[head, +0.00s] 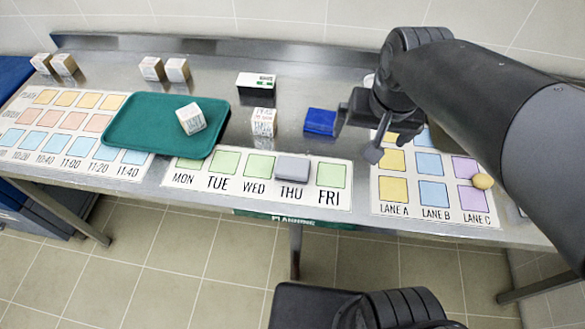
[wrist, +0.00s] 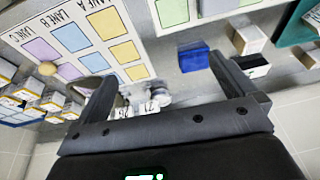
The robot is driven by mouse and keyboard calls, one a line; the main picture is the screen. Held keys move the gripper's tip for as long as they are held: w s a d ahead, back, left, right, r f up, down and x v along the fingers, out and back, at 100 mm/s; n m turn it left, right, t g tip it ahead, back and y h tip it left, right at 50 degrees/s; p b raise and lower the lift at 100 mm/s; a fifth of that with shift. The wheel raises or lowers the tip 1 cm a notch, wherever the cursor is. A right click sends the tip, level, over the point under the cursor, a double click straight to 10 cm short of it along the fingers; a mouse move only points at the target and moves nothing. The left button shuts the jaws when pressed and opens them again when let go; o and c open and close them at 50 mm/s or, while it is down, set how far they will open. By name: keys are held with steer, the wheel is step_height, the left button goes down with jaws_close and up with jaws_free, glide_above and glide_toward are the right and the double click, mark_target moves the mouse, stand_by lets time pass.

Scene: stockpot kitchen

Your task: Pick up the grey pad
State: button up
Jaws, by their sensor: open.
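The grey pad (head: 292,168) lies flat on the THU square of the weekday card (head: 345,203), between the green WED and FRI squares. At the top edge of the wrist view, a cut-off grey patch on the same card appears to be the pad (wrist: 214,6). My gripper (head: 357,137) is open and empty, above the table near the lane card, to the right of the pad and apart from it. Its two spread fingers also show in the wrist view (wrist: 161,68), with nothing held between them.
A blue block (head: 320,122) stands close to my gripper. A white block (head: 263,122) and a black-and-white box (head: 256,85) are behind the pad. A green tray (head: 120,125) with a block is left. A yellow ball (head: 482,181) sits on the lane card (head: 405,208).

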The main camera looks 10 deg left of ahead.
steer(key=w+a+f+g, duration=0.2)
steer(key=w+a+f, duration=0.2)
steer(key=a, duration=0.3)
steer(key=g, duration=0.1)
glide_above(293, 165)
step_height(293, 165, down, 5)
steer(key=shift+h, duration=0.3)
steer(key=f, duration=0.6)
steer(key=shift+w, duration=0.2)
steer(key=f, duration=0.5)
steer(key=shift+s, duration=0.25)
steer(key=c, duration=1)
